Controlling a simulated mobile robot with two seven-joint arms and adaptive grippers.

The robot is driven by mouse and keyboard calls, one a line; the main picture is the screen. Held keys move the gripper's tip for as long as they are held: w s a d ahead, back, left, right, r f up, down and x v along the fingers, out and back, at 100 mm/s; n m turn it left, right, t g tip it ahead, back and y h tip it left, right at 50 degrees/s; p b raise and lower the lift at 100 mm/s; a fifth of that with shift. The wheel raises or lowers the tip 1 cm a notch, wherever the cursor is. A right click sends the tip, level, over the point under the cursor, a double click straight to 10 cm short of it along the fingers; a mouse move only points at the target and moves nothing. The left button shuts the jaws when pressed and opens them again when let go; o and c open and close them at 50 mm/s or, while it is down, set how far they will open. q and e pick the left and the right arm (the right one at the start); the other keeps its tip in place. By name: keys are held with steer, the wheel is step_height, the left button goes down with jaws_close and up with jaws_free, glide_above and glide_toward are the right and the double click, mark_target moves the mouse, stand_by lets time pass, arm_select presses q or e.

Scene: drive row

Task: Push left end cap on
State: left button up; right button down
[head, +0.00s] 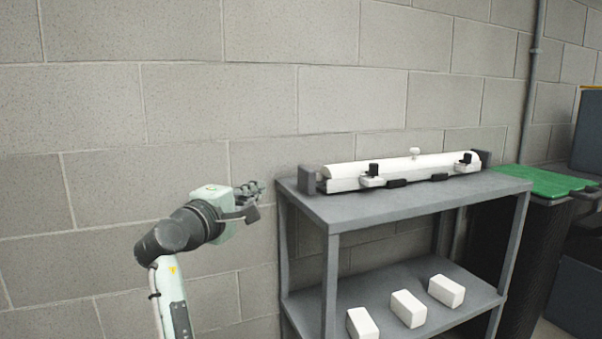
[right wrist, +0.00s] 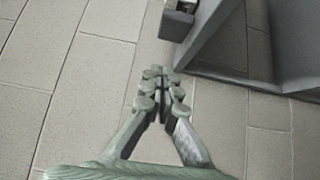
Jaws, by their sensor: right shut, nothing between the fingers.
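A long white unit (head: 400,166) lies on the top of a grey shelf. A dark grey block, the left end cap (head: 307,179), stands upright at its left end, by the shelf's left edge. I cannot tell whether it touches the unit. A similar cap (head: 485,157) is at the right end. My right gripper (head: 256,189) is shut and empty, just left of the left cap and apart from it. In the right wrist view its fingertips (right wrist: 162,78) are together, with the left cap (right wrist: 177,24) beyond them. My left gripper is not in view.
The grey shelf (head: 350,209) stands near a block wall (head: 190,100). Several white boxes, one at the middle (head: 408,308), sit on its lower board. A black bin with a green lid (head: 545,182) stands at the right.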

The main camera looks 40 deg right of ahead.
steer(key=p, duration=0.1)
glide_toward(301, 171)
steer(key=w+a+x, duration=0.1)
steer(key=x, duration=0.4)
steer(key=shift+s+d+f, duration=0.1)
steer(key=shift+s+d, duration=0.05)
steer(key=shift+d, duration=0.75)
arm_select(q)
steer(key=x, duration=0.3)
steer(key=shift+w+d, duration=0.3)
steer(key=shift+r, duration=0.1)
